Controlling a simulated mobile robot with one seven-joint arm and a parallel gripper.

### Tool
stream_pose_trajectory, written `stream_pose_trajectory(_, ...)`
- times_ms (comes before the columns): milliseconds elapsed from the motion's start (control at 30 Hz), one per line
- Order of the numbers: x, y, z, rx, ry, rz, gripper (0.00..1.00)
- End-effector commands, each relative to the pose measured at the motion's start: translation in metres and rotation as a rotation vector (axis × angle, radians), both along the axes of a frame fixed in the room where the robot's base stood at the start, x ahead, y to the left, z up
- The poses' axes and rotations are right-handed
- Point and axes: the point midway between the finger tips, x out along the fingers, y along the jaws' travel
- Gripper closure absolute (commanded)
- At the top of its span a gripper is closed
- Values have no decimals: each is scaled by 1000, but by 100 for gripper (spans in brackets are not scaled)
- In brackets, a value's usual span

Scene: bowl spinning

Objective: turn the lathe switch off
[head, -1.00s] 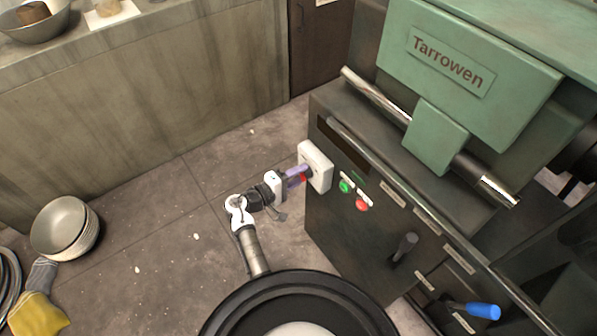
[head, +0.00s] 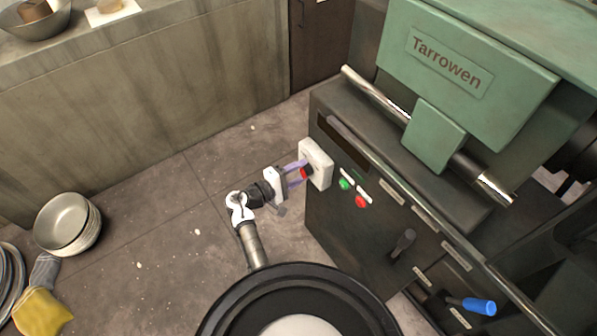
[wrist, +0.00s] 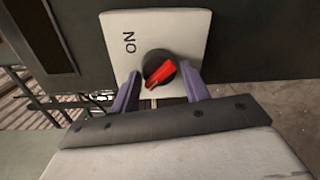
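The lathe switch is a red handle on a round black base, on a white plate (wrist: 180,30) with the word ON at its upper left. In the wrist view the red handle (wrist: 160,73) is slanted, from upper right to lower left. The switch (head: 305,173) also shows in the head view, on the left end of the lathe's dark front. My gripper (wrist: 158,76) is open, its purple fingers on either side of the switch. I cannot tell whether they touch it. In the head view my gripper (head: 296,173) reaches the plate from the left.
A green button (head: 345,184) and a red button (head: 361,201) sit right of the switch. A dark lever (head: 403,243) and a blue handle (head: 479,306) stick out lower right. Stacked bowls (head: 64,222) and a yellow cloth (head: 43,313) are at the left. The floor between is mostly clear.

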Motion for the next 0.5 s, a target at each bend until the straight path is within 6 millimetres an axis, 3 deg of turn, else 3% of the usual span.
stream_pose_trajectory(100, 0, 0, 0, 1, -1, 0, 40)
stream_pose_trajectory(500, -6, 10, 0, 1, -3, 2, 40)
